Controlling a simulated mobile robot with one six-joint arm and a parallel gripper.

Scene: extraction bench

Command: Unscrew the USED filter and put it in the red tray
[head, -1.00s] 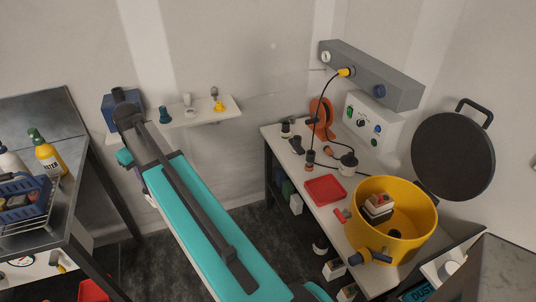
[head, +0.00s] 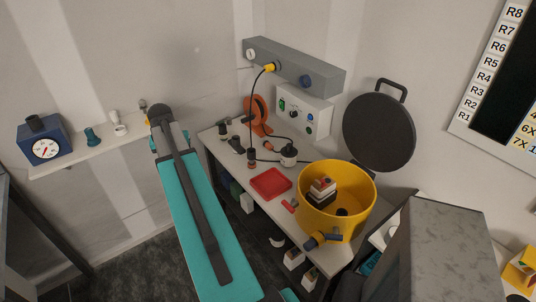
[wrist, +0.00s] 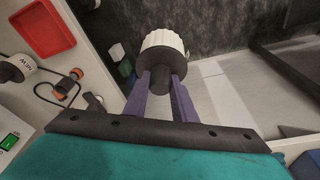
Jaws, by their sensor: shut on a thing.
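In the wrist view my gripper (wrist: 161,80), with purple fingers, is shut on the dark stem of a white ridged filter (wrist: 163,45). The filter is held out in front over the floor, clear of the bench; no label shows on it. In the head view my gripper and the filter are hidden behind my arm. The red tray (head: 270,183) lies empty on the white bench, and shows at the upper left of the wrist view (wrist: 42,26). A white filter marked NEW (wrist: 14,68) stands near it; it also shows in the head view (head: 288,155).
On the bench (head: 228,158) stand an orange reel (head: 257,115) and a yellow tub (head: 337,220) holding a small block. A round dark lid (head: 379,132) is raised behind the tub. A wall shelf (head: 85,154) is at left. A grey cabinet (head: 440,245) stands at right.

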